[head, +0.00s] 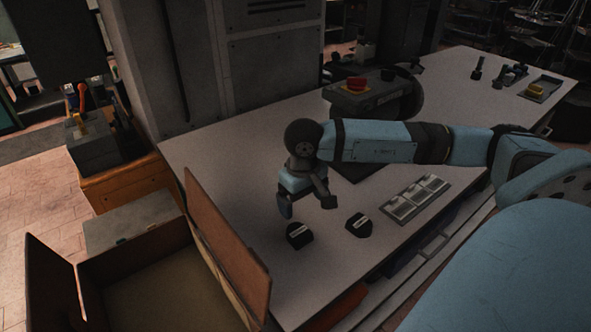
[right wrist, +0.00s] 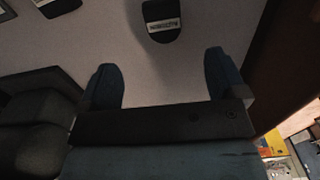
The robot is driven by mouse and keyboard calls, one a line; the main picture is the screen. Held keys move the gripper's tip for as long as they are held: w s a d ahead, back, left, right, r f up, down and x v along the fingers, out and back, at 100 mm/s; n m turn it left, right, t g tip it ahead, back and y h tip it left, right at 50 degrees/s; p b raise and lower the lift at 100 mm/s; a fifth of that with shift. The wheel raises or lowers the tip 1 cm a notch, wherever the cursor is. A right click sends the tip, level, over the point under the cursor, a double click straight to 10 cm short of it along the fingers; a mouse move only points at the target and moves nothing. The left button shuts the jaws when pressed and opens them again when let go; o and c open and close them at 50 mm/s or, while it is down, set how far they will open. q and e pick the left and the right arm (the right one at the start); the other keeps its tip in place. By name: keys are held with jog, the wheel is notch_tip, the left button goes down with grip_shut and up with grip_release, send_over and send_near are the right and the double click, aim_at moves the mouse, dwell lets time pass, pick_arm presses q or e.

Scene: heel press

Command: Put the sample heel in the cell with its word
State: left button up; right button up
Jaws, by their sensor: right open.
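Two black heels lie on the pale table: a left heel (head: 299,236) and a right heel (head: 358,226), each with a small white label. A flat grey tray with three cells (head: 415,199) lies to their right; any words on it are too small to read. My right gripper (head: 306,207) is open and empty above the table, just behind the left heel. In the right wrist view a labelled heel (right wrist: 162,22) lies beyond the open fingertips, apart from them. Its label is too blurred to read for sure. Another dark piece is cut off at that view's top left. My left gripper is not in view.
An open brown box (head: 230,245) stands at the table's left end, close to the gripper. A dark machine with a red button (head: 356,84) stands behind my right forearm. A yellow-topped piece (head: 535,90) sits at the far right. Bare tabletop lies left of the gripper.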

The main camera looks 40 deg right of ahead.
send_over(301, 234)
notch_tip(301, 234, down, 6)
jog(key=shift+d+f+p, duration=0.1)
jog(key=shift+d+p, duration=0.05)
jog(key=shift+p, duration=0.25)
jog(key=f+p, duration=0.1)
jog(key=f, duration=0.3)
jog(key=shift+a+f+p, duration=0.2)
jog(key=shift+f+p, duration=0.05)
jog(key=shift+p, duration=0.15)
jog(key=shift+f, duration=0.65)
jog(key=c, duration=1.1)
jog(key=shift+r, duration=0.1)
jog(key=shift+r+b, duration=1.5)
jog(key=shift+r, duration=8.45)
